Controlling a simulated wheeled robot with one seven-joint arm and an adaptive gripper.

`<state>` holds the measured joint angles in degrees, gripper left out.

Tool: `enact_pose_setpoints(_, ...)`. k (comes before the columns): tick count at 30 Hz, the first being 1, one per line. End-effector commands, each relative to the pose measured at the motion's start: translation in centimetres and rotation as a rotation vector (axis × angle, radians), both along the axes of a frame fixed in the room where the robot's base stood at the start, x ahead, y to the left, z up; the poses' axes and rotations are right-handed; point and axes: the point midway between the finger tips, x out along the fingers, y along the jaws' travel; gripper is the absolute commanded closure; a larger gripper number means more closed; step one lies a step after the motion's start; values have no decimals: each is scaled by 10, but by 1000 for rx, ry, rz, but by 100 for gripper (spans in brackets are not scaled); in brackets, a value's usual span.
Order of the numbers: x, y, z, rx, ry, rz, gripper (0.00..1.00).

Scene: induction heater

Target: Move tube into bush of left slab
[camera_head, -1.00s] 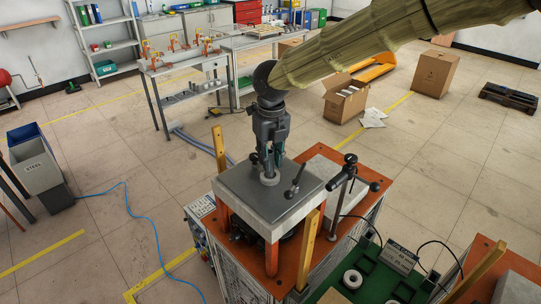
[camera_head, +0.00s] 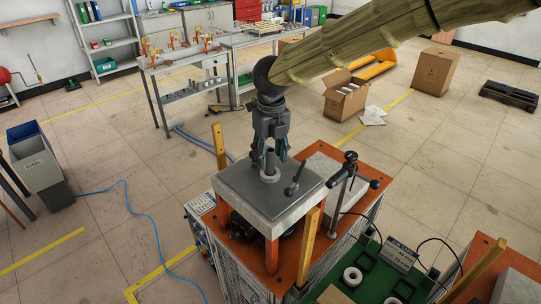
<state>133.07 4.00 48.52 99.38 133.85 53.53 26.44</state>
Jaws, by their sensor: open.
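The left slab (camera_head: 243,192) is a grey block on orange legs above the orange machine top. Its bush (camera_head: 270,174) is a light ring near the far right part of the slab's top. The tube (camera_head: 270,159) is dark grey and stands upright at the bush, its lower end inside the ring. How deep it sits I cannot tell. My gripper (camera_head: 270,157) is directly above the slab, pointing down, with its fingers spread to either side of the tube's upper part. The fingers look clear of the tube.
A black-handled lever (camera_head: 295,180) stands on the slab to the right of the bush. A clamp on a post (camera_head: 343,177) rises further right, beside a second grey slab (camera_head: 322,168). Yellow posts (camera_head: 309,246) stand at the machine's edges. A green tray (camera_head: 376,271) with rings is at front right.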

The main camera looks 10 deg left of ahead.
Motion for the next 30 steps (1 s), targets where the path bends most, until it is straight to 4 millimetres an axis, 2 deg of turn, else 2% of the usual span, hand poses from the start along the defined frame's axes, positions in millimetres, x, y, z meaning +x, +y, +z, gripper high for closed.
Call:
enact_pose_setpoints(12, -3, -3, 72, 3, -2, -1, 54)
enact_pose_setpoints(18, -4, -4, 99, 1, -1, -1, 54)
enact_pose_setpoints(24, -5, -5, 111, 0, 0, -1, 54)
enact_pose_setpoints(30, -5, -5, 113, 0, 0, 0, 54)
